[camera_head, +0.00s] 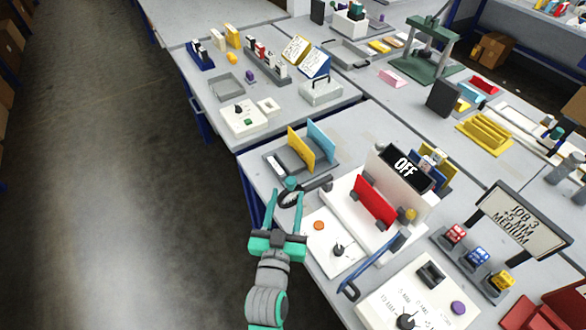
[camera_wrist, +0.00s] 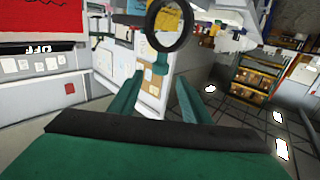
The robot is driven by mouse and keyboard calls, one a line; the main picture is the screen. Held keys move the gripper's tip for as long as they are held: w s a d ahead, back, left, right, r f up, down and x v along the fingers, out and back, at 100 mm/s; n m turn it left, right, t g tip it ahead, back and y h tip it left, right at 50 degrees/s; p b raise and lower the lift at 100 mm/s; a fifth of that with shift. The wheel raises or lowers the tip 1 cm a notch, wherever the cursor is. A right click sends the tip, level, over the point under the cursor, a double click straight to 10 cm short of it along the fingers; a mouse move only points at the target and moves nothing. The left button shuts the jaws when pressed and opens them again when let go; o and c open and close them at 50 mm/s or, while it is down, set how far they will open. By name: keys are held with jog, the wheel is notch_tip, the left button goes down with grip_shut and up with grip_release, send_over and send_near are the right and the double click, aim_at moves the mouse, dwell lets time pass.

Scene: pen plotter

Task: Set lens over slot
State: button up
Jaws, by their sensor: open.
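A round lens with a dark ring (camera_head: 288,199) is on a dark arm (camera_head: 318,185), with a green knob (camera_head: 291,183) beside it, at the near left edge of the plotter table. In the wrist view the dark ring (camera_wrist: 184,36) stands ahead with a green stem under it. My gripper (camera_head: 286,198) is open, its two green fingers on either side of the ring area; in the wrist view the fingers (camera_wrist: 155,92) are apart below the ring. I cannot tell whether they touch it. I cannot make out for certain which opening is the slot.
A grey holder (camera_head: 292,155) with yellow and cyan panels is behind the lens. A blue handle (camera_head: 350,289) is at the front. Open floor lies left.

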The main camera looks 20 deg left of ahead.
jog(key=w+a, duration=0.2)
jog(key=w, duration=0.8)
jog(key=shift+w, duration=0.2)
jog(key=shift+c, duration=0.3)
grip_shut()
jog(key=shift+a, duration=0.1)
jog(key=shift+s, duration=0.1)
